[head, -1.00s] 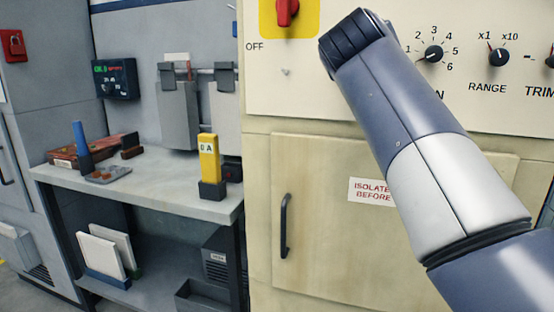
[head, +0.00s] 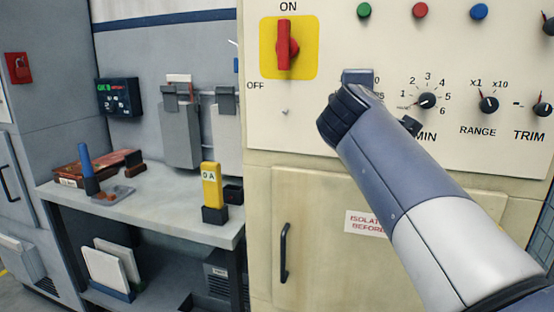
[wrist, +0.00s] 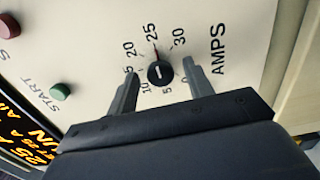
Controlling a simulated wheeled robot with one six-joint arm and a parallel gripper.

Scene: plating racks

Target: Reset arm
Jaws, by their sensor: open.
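My gripper (wrist: 160,69) is open in the wrist view, facing the cream panel. Its two fingers stand on either side of a small black knob (wrist: 160,74) on the AMPS dial. The knob sits between them with visible space on both sides; I cannot tell how far the fingertips are from the panel. A red mark by the knob points near 25. In the head view my arm (head: 400,165) reaches up and left across the panel. It hides the AMPS knob and most of the gripper there.
The cream panel carries a red switch handle (head: 287,44), upright at ON, a MIN knob (head: 427,101) and a RANGE knob (head: 489,104). A grey bench (head: 150,212) at left holds a yellow block (head: 211,186). In the wrist view a lit display (wrist: 25,140) is partly cut off.

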